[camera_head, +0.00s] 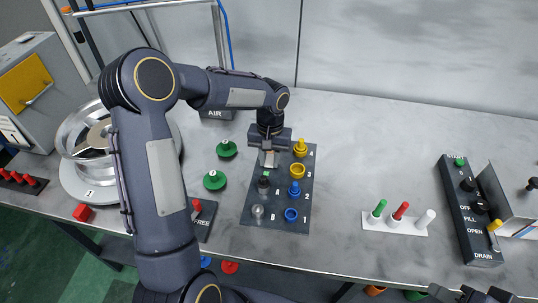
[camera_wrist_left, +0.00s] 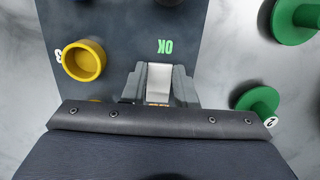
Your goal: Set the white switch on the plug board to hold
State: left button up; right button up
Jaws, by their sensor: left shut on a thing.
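The plug board (camera_head: 275,205) is a dark panel lying on the grey table, with numbered yellow and blue fittings along its right side. My left gripper (camera_head: 268,157) is over the far left part of this board, pointing down. In the left wrist view its fingers are shut on the pale white switch (camera_wrist_left: 159,80), just beside a green OK label (camera_wrist_left: 164,46). The gripper hides the switch's base and any hold marking. My right gripper (camera_head: 470,291) shows only in part at the bottom right edge, away from the board.
A yellow knob (camera_head: 300,148), yellow ring (camera_head: 297,171), blue knob (camera_head: 295,188) and blue ring (camera_head: 291,214) stand close by. Green knobs (camera_head: 215,180) are left of the board. A white holder (camera_head: 392,225) with coloured pegs and a drain panel (camera_head: 470,225) stand right.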

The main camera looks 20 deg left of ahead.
aim_at(271, 157)
pick_arm(q)
jog(key=shift+w+r+g+p, duration=0.25)
jog(key=shift+w+g+p, duration=0.05)
jog(key=shift+g+p, duration=0.6)
jog(key=shift+a+f, duration=0.1)
pick_arm(e)
notch_tip(271, 157, up, 3)
pick_arm(q)
jog(key=o, duration=1)
jog(key=b+v, duration=0.1)
jog(key=v, duration=0.6)
jog(key=shift+a, duration=0.1)
jog(key=shift+r, duration=0.4)
pick_arm(e)
jog(key=shift+f, duration=0.4)
